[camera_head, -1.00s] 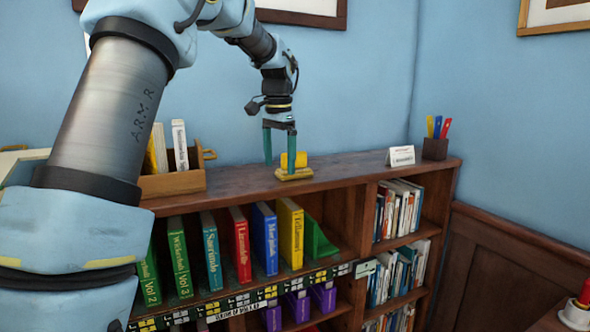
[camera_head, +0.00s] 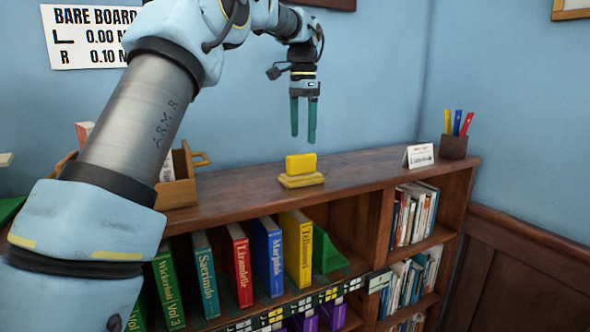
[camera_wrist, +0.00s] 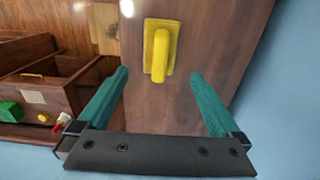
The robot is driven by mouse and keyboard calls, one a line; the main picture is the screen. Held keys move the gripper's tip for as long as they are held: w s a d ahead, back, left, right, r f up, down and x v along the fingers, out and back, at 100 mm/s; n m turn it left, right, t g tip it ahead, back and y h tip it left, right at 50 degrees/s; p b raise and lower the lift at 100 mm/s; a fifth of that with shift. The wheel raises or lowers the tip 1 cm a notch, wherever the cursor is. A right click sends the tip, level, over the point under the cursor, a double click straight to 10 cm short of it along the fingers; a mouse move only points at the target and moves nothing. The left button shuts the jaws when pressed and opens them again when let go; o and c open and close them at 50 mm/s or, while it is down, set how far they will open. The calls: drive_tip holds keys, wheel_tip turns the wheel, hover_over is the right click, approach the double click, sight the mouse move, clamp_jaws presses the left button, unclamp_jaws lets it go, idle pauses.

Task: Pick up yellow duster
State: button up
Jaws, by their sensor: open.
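The yellow duster (camera_head: 301,163) sits on top of the wooden bookcase (camera_head: 365,168), a raised yellow grip on a flatter yellow base. My gripper (camera_head: 303,139) is open and empty, its two teal fingers pointing down above the duster, apart from it. In the wrist view the duster (camera_wrist: 160,58) lies on the brown top, beyond and between the open fingertips (camera_wrist: 159,73).
A wooden box (camera_head: 180,185) with books stands left on the bookcase top. A white card (camera_head: 419,156) and a pen holder (camera_head: 454,146) stand at the right end. Coloured books (camera_head: 268,255) fill the shelf below. The top around the duster is clear.

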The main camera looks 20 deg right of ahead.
drive_tip(key=shift+w+f, duration=0.1)
drive_tip(key=shift+f, duration=0.3)
hover_over(301, 174)
drive_tip(key=w, duration=0.2)
drive_tip(key=f, duration=0.2)
drive_tip(key=d+f+p, duration=0.1)
drive_tip(key=f, duration=0.1)
drive_tip(key=shift+s+f, duration=0.2)
drive_tip(key=shift+s+a+f+p, duration=0.1)
drive_tip(key=shift+f+p, duration=0.5)
drive_tip(key=shift+f, duration=0.8)
drive_tip(key=shift+s+a+f+p, duration=0.1)
drive_tip(key=shift+f+p, duration=0.5)
drive_tip(key=shift+f, duration=0.75)
drive_tip(key=c, duration=1.2)
drive_tip(key=shift+c, duration=0.2)
wheel_tip(301, 174, up, 10)
drive_tip(key=b, duration=0.2)
drive_tip(key=shift+b, duration=0.4)
